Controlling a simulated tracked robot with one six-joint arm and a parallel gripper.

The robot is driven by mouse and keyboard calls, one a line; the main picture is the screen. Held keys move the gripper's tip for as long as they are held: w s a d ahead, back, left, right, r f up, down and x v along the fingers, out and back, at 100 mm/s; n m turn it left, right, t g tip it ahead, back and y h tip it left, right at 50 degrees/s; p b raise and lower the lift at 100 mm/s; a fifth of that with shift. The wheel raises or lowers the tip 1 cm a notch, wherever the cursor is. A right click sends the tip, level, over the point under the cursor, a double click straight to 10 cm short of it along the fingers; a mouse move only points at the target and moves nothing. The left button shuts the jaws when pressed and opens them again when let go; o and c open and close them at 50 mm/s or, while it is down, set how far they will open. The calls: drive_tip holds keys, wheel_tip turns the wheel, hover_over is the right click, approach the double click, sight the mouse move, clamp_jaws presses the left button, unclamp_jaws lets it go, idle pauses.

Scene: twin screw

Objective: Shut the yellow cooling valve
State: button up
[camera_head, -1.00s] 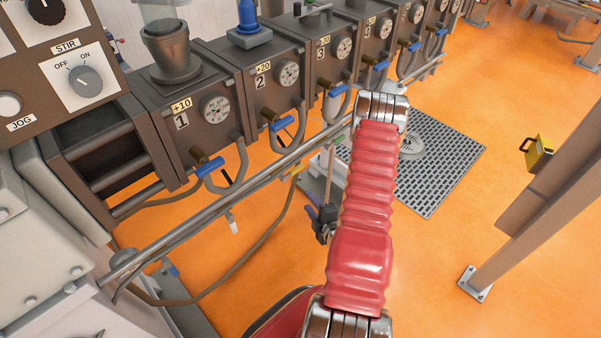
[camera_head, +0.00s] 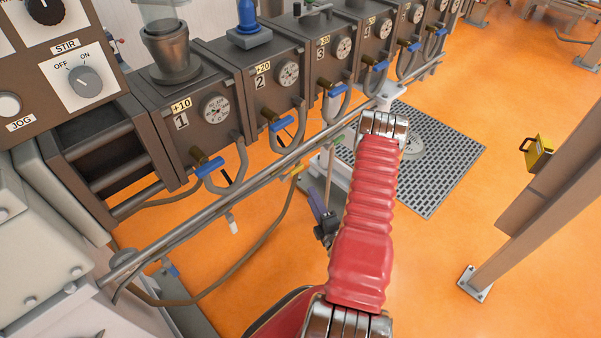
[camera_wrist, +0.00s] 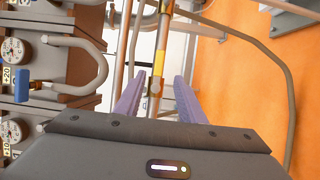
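The yellow valve handle (camera_head: 297,169) shows in the head view on the long pipe below the row of heater boxes. In the wrist view, a yellow bar (camera_wrist: 161,42) lies along a thin pipe, ahead of the gap between my fingers. My gripper (camera_wrist: 160,77) has two purple fingers standing apart, one on each side of this pipe line, with nothing clearly held. Contact cannot be told. In the head view my gripper (camera_head: 318,203) is small, below and right of the yellow handle, partly beside my red arm.
A green handle (camera_head: 335,141) sits further along the pipe. Blue valve handles (camera_head: 210,167) hang under the numbered boxes. A looping hose (camera_head: 258,240) hangs below the pipe. A brown post (camera_head: 520,215) stands at the right. Orange floor is open at lower right.

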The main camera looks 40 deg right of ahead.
sight(299, 170)
drive_tip(key=x, duration=1.3)
drive_tip(key=shift+c, duration=0.5)
clamp_jaws()
drive_tip(key=shift+s+d, duration=0.1)
drive_tip(key=shift+d, duration=0.1)
drive_tip(key=shift+a, duration=0.1)
